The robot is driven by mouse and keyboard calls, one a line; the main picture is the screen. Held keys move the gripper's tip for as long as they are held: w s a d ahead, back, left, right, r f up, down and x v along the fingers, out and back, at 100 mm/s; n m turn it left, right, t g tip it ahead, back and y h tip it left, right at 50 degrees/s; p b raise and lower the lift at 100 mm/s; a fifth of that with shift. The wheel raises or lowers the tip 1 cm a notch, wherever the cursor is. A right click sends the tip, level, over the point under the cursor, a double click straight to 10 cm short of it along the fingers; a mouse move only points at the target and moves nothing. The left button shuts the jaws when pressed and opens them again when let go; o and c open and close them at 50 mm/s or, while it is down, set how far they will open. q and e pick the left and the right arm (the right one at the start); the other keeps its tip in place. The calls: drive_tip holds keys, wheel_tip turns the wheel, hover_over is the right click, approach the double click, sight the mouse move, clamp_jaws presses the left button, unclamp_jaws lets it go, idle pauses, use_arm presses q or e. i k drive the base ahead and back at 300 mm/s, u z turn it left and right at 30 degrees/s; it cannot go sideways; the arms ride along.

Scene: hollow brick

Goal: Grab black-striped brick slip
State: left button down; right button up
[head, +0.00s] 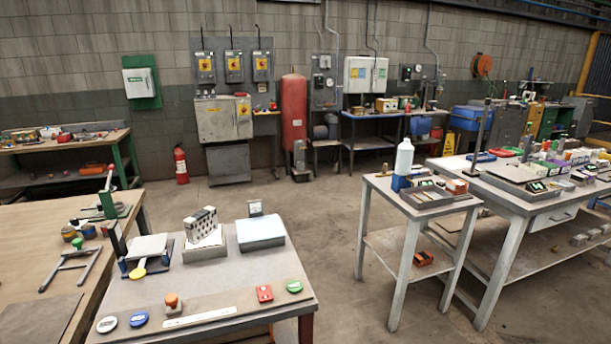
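A pale hollow brick (200,224) with rows of dark holes stands upright on a grey block (205,246) on the near table (190,297). I cannot pick out a black-striped brick slip for certain. Small coloured blocks and slips stand on the right-hand table (543,208), too small to read for stripes. A shallow tray (431,204) with small pieces lies on the narrow middle table (386,187). Neither of my grippers is in view.
A white bottle (404,157) stands on the middle table. Open floor (325,235) lies between these tables.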

sight(200, 225)
drive_tip(key=z, duration=3.2)
drive_tip(key=k, duration=1.6)
drive_tip(key=u, duration=1.45)
